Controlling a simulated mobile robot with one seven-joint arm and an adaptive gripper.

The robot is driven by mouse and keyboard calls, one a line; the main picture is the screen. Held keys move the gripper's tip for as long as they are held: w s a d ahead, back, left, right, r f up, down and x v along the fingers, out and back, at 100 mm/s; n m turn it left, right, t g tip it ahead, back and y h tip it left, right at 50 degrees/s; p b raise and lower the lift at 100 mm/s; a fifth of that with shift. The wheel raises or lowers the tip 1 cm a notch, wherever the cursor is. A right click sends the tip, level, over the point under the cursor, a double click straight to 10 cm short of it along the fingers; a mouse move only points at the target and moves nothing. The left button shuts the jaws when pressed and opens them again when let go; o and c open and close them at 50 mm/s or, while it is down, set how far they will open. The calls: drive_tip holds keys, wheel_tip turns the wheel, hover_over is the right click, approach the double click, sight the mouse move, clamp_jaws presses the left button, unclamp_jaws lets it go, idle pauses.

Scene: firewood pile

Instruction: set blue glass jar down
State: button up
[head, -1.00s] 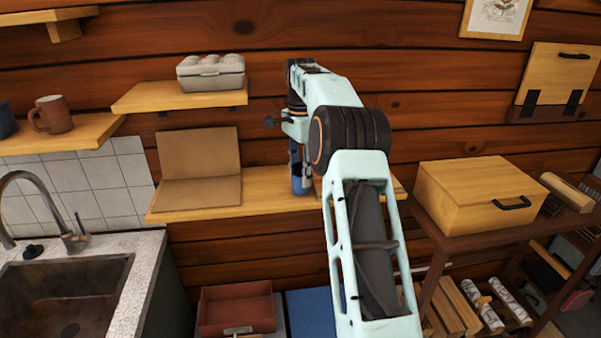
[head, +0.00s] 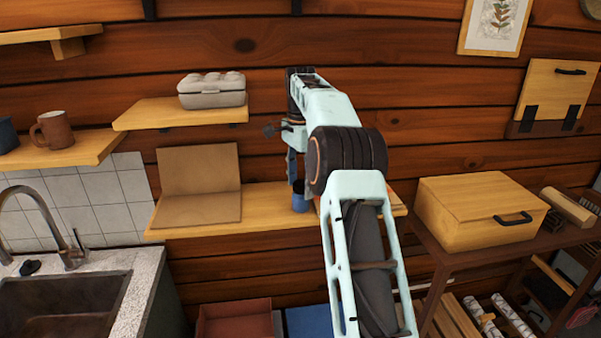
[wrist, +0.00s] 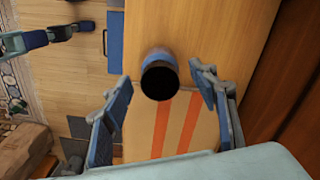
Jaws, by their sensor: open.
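The blue glass jar (head: 300,198) stands upright on the wooden wall shelf (head: 270,200), just right of the brown folded board. In the wrist view the jar (wrist: 158,62) shows its dark open mouth between the fingers. My gripper (head: 293,165) is above the jar in the head view. In the wrist view my gripper (wrist: 163,92) is open, with one blue-padded finger on each side of the jar and visible gaps between. A tan, red-striped item (wrist: 172,130) lies close to the jar; whether they touch is unclear.
The brown folded board (head: 200,185) stands left of the jar. A higher small shelf (head: 170,112) holds an egg carton (head: 212,90). A wooden box (head: 480,210) stands at right, and a sink (head: 60,305) lies lower left. Bare shelf shows between board and jar.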

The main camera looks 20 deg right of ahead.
drive_tip(key=shift+r, duration=2.7)
